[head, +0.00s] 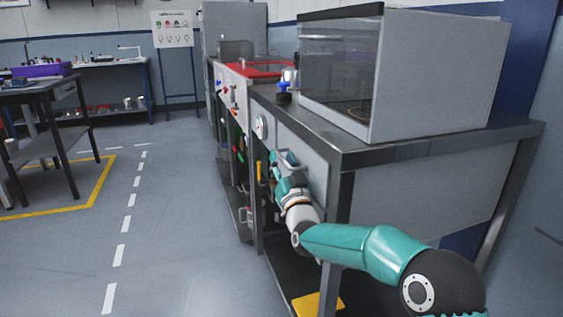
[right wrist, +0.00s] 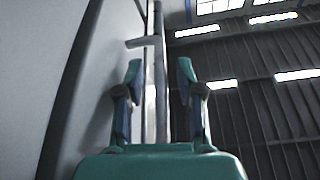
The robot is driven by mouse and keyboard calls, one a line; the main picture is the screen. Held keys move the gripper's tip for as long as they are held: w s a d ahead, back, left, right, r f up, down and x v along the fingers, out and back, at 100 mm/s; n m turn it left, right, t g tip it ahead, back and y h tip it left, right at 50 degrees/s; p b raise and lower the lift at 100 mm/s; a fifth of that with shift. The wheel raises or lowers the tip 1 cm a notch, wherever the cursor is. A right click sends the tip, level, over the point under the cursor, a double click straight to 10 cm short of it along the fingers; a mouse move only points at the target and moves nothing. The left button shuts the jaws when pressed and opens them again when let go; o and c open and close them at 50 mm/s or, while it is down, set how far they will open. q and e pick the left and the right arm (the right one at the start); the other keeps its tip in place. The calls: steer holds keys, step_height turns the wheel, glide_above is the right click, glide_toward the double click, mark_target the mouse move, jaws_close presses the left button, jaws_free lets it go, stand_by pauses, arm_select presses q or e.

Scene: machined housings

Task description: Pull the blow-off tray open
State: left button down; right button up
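The pale grey front panel (head: 313,165) under the bench top, below the clear-sided cabinet, appears to be the tray's front; it looks flush with the bench. My right gripper (head: 283,166) is at this front, beside a small handle (head: 291,157). In the right wrist view my gripper (right wrist: 160,85) has its two teal fingers spread apart. A long grey bar (right wrist: 161,75), seemingly the handle, runs between them with gaps on both sides. I cannot tell whether a finger touches it. The tray's inside is hidden. My left gripper is not in view.
The clear-sided cabinet (head: 425,75) stands on the bench top (head: 400,150). A round gauge (head: 262,127) and hanging tools are further along the bench front. A yellow item (head: 316,304) lies low under the bench. The floor (head: 180,210) to the left is free.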

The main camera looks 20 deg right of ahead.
steer(key=shift+w, duration=0.1)
jaws_close()
stand_by(0.3)
